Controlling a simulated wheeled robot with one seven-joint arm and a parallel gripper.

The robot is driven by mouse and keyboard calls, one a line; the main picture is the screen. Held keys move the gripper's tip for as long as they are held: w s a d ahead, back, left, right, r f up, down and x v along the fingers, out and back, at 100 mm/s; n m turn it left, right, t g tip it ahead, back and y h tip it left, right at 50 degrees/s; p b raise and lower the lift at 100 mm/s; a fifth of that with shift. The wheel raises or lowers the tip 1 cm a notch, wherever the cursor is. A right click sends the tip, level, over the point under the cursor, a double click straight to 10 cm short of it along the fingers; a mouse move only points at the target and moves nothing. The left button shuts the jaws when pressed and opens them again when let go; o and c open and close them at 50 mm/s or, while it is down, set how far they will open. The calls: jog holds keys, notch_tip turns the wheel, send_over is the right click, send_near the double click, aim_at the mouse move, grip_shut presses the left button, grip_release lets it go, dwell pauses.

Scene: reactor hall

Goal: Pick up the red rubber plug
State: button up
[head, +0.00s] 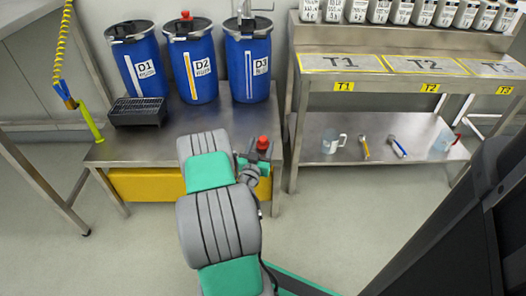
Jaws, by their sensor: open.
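A small red stepped plug (263,143) shows near the front right edge of the low steel table. My gripper (258,157), partly hidden by my grey and teal arm, is right at this plug. The jaws are open; I cannot tell whether the plug stands between the fingers or just beyond them. A similar red piece (186,16) sits on top of the blue drum D2 (193,70).
The steel table (150,150) also bears drums D1 (137,62) and D3 (248,75) and a black grated box (138,111). A yellow bin (147,184) is below. At right, a steel bench (325,85) has mugs and tools on its lower shelf.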

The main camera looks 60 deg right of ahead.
aim_at(264, 137)
jog(key=x, duration=0.6)
jog(key=shift+r, duration=0.15)
jog(key=shift+c, duration=0.2)
grip_shut()
